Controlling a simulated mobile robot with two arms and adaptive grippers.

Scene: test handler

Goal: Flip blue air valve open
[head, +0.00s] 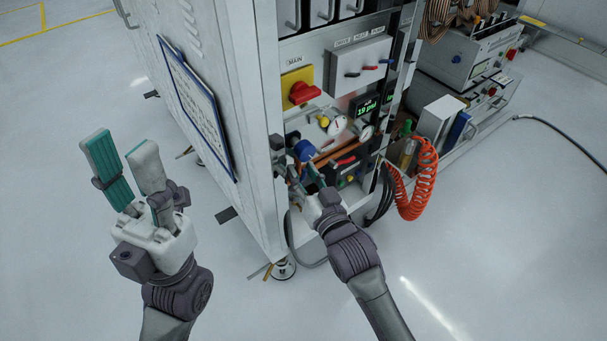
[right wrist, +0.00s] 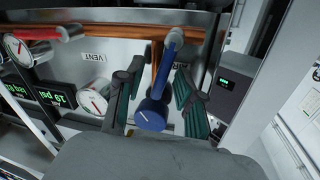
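The blue air valve (head: 304,151) is on the lower panel of the cabinet. In the right wrist view its blue lever (right wrist: 157,92) runs from a round knob-like end near my palm to a paler, thinner part further off. My right gripper (right wrist: 156,78) has its two fingers apart, one on each side of the blue lever, with gaps visible on both sides. In the head view this gripper (head: 297,166) is at the valve, and its fingers are partly hidden. My left gripper (head: 121,148) is open and empty, left of the cabinet.
Copper pipes (right wrist: 110,31), gauges (right wrist: 92,101) and a VENT label surround the valve. A red main switch (head: 303,93) sits above it. The cabinet's white side wall (head: 235,125) stands between my arms. An orange coiled hose (head: 424,180) hangs at right.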

